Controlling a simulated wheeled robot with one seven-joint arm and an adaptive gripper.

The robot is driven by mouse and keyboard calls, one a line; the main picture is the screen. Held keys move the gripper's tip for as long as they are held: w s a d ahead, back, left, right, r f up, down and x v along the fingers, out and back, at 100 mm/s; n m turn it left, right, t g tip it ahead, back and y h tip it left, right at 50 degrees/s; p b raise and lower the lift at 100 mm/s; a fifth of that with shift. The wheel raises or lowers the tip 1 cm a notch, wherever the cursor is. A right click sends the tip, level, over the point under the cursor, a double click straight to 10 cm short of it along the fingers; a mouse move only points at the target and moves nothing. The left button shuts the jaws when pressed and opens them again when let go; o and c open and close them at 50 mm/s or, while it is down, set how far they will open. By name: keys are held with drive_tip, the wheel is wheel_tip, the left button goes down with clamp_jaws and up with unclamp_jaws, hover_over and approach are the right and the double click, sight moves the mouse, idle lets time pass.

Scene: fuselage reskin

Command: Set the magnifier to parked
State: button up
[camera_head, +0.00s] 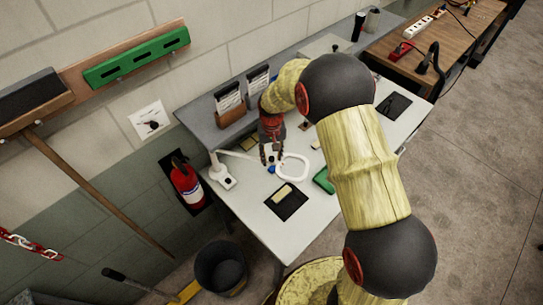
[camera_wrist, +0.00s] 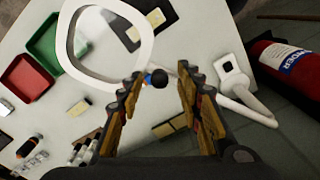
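The magnifier is a white ring on a white arm. Its ring (camera_head: 306,169) hangs over the light workbench, and its base (camera_head: 223,178) stands at the bench's left edge. In the wrist view the ring (camera_wrist: 67,25) is at upper left and the base (camera_wrist: 230,68) at right. A small blue-and-black knob (camera_wrist: 158,78) sits where ring and arm meet; it also shows in the head view (camera_head: 271,169). My gripper (camera_wrist: 160,76) is open, its fingertips on either side of the knob in the wrist picture. In the head view my gripper (camera_head: 270,158) is beside the ring. I cannot tell whether it touches.
A black mat (camera_head: 290,206) with a pale block lies in front of the ring. Green (camera_wrist: 43,45) and red (camera_wrist: 27,77) trays are on the bench. Document holders (camera_head: 229,105) stand behind. A fire extinguisher (camera_head: 186,182) and a black bucket (camera_head: 220,268) are left of the bench.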

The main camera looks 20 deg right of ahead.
wheel_tip(320, 180, up, 12)
idle(0.7)
drive_tip(key=shift+c, duration=0.3)
